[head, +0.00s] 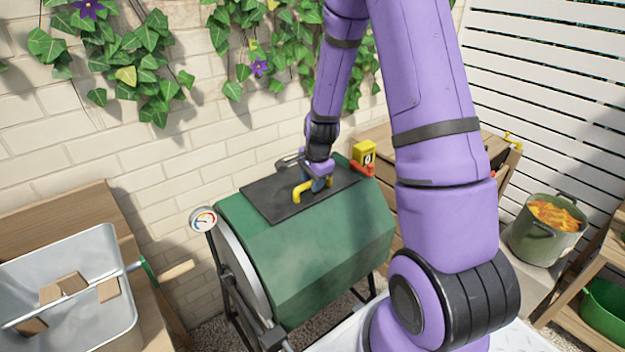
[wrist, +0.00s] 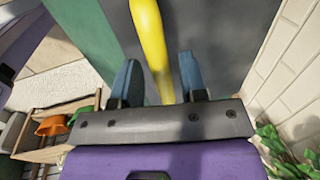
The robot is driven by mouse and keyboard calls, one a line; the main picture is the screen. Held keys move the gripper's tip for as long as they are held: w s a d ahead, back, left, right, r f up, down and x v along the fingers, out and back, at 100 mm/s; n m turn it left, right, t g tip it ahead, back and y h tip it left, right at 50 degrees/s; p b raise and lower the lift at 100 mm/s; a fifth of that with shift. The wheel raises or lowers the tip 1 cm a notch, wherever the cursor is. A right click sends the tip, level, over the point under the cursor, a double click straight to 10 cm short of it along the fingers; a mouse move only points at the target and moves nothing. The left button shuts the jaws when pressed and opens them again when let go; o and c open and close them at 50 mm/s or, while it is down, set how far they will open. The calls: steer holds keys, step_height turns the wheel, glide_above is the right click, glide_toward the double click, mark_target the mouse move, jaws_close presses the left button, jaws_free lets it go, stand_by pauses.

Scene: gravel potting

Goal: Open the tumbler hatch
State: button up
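The green tumbler drum (head: 310,250) stands on a dark frame against the brick wall. Its dark grey hatch (head: 262,205) lies flat on top and looks closed. A yellow handle (head: 299,192) stands on the hatch. My gripper (head: 320,184) is down at the handle, which it partly hides. In the wrist view, the two blue fingers of my gripper (wrist: 160,78) are apart. The yellow handle (wrist: 153,45) runs between them, with a visible gap on each side. The hatch (wrist: 220,30) fills the background there.
A yellow box-shaped thing (head: 364,153) and an orange-red item (head: 362,168) are just behind the drum. A gauge (head: 203,219) is at the drum's left. A metal basin (head: 95,255) stands left, a green pot (head: 548,232) right. Ivy (head: 130,55) hangs on the wall.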

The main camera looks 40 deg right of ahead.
jaws_close()
steer(key=shift+w+r, duration=0.1)
